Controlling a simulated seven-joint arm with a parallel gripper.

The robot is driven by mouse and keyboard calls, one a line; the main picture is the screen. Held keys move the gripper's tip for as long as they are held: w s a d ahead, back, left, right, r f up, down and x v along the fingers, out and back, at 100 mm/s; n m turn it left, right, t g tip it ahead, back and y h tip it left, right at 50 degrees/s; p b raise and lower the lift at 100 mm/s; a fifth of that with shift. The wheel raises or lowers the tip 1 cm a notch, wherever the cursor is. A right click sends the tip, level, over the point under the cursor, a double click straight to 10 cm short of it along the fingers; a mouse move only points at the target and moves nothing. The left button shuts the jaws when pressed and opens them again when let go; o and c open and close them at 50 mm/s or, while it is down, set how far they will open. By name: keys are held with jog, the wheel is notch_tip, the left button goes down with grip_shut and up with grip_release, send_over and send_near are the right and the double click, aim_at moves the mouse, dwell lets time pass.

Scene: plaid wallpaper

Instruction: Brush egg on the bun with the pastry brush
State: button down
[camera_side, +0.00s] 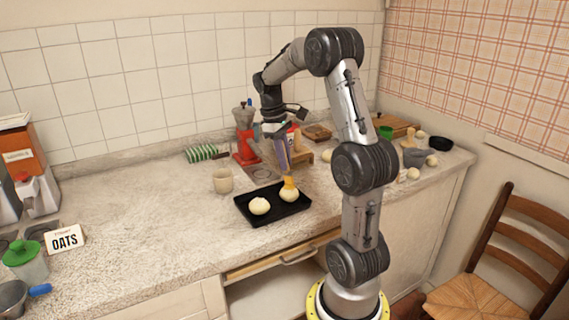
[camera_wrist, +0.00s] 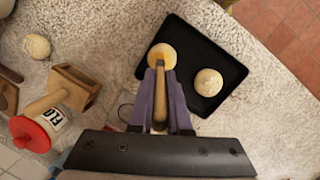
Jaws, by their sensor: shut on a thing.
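A black tray (camera_side: 248,212) lies on the counter with two pale round buns on it; it also shows in the wrist view (camera_wrist: 209,48). One bun (camera_side: 259,206) sits at the tray's left and shows apart from the brush in the wrist view (camera_wrist: 208,82). The other bun (camera_side: 289,196) is under the brush, and also shows in the wrist view (camera_wrist: 168,54). My gripper (camera_side: 283,166) is shut on the pastry brush (camera_wrist: 160,100), whose yellow bristles (camera_side: 288,182) point down at this bun and appear to touch its top.
A pale cup (camera_side: 222,181) stands left of the tray. A red grinder (camera_side: 245,145) and a green striped roll (camera_side: 201,153) are behind. In the wrist view, a red-lidded jar (camera_wrist: 31,133), a wooden holder (camera_wrist: 75,88) and a loose bun (camera_wrist: 37,46) lie left. The counter's left middle is clear.

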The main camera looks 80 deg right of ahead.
aim_at(284, 145)
jog(key=shift+r, duration=2.8)
jog(key=shift+w+d+m, duration=0.1)
jog(key=shift+w+m, duration=0.2)
jog(key=shift+m, duration=0.7)
jog(key=w+a+f+m, duration=0.1)
jog(key=w+a+f, duration=0.1)
jog(key=w+a, duration=0.5)
jog(key=w+a+f+m, duration=0.15)
jog(key=w+a, duration=0.35)
jog(key=w, duration=0.5)
jog(key=w+a+f+n, duration=0.1)
jog(key=w+a+f, duration=0.1)
jog(key=a, duration=0.4)
jog(key=w+a+f+n, duration=0.2)
jog(key=a, duration=0.4)
jog(key=w+a+f+n, duration=0.1)
jog(key=a, duration=0.5)
jog(key=shift+w+a+f+n, duration=0.25)
jog(key=shift+w+a+f, duration=0.1)
jog(key=shift+w+f, duration=0.05)
